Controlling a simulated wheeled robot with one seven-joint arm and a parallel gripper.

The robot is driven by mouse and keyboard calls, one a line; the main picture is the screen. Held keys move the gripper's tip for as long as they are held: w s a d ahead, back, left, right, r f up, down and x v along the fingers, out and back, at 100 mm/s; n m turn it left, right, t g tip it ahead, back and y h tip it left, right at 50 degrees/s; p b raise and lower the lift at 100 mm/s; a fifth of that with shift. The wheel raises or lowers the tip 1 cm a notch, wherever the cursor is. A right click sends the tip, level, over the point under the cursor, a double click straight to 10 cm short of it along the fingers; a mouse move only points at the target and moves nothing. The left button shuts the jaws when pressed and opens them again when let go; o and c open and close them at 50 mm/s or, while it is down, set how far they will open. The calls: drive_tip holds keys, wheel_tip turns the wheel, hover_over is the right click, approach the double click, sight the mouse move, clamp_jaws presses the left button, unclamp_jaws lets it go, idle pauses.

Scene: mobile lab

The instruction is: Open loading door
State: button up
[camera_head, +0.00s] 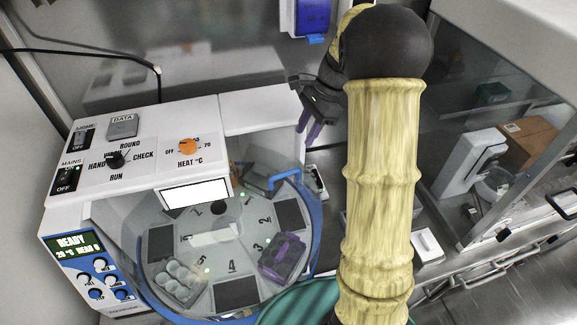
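A white bench machine has a round chamber with a clear, curved loading door (150,255) at its front. The door has blue edging. A blue handle (286,178) sits at the right side of the chamber, below my gripper in the picture. Through the clear cover I see a numbered carousel (232,262) with a purple rack and a pale tube holder on it. Whether the door stands shut or partly open is hard to tell. My gripper (309,131), with purple fingers, hangs above and right of the handle, apart from it and empty. Its finger gap is unclear from this angle.
The control panel (95,145) with knobs and switches is at the left, above a READY display (73,242). A glass-fronted cabinet (480,150) stands at the right. My arm hides the middle right. A blue box (312,17) hangs on the back wall.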

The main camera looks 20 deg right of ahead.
sight(288, 172)
drive_tip(key=p+x, duration=0.2)
drive_tip(key=x, duration=1.1)
drive_tip(key=shift+f, duration=0.35)
clamp_jaws()
